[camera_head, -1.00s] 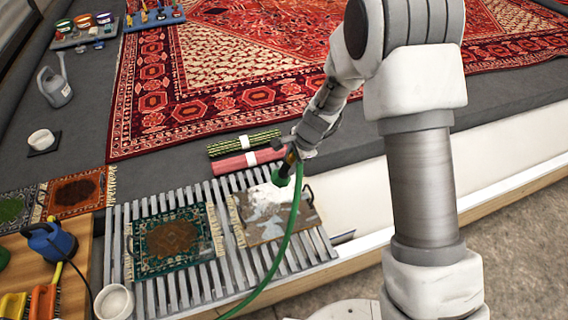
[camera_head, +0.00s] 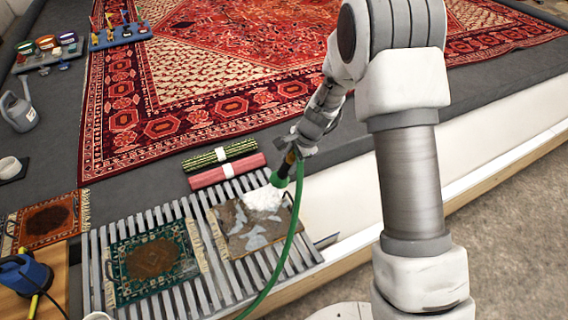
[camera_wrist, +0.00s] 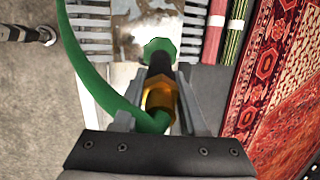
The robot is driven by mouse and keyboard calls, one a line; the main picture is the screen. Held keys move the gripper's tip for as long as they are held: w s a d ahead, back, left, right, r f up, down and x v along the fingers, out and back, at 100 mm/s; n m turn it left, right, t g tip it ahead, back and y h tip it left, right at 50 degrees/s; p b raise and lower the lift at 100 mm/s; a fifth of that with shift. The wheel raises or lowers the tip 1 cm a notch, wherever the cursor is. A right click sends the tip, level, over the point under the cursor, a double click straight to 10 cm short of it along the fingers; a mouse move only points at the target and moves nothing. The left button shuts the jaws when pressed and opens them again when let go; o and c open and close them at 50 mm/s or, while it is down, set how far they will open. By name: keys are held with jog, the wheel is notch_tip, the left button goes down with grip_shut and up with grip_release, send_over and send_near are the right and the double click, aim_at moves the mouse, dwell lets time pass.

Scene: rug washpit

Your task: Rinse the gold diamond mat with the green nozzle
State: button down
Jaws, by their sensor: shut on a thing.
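My gripper (camera_wrist: 160,100) is shut on the green nozzle (camera_wrist: 158,50), around its brass and black body. In the head view the green nozzle (camera_head: 282,173) points down over the upper right part of a fringed mat (camera_head: 240,238), apart from it. This mat lies on the slatted rack, brown, with a bright white patch near the nozzle and pale grey patches lower down. No gold diamond pattern can be made out on it. It also shows in the wrist view (camera_wrist: 128,40), partly hidden by the nozzle. A green hose (camera_head: 295,225) trails down from the nozzle.
A teal-bordered mat (camera_head: 155,262) with a brown stain lies left on the slatted rack (camera_head: 205,285). Green and pink rolls (camera_head: 228,172) lie behind the rack. A rust-coloured mat (camera_head: 45,220) and blue tool (camera_head: 25,275) are left. A large red rug (camera_head: 200,85) lies beyond.

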jog(key=w+d, duration=0.4)
jog(key=d, duration=0.4)
jog(key=shift+w, duration=0.3)
dwell(0.4)
jog(key=shift+d, duration=0.1)
jog(key=shift+s, duration=0.1)
dwell(0.4)
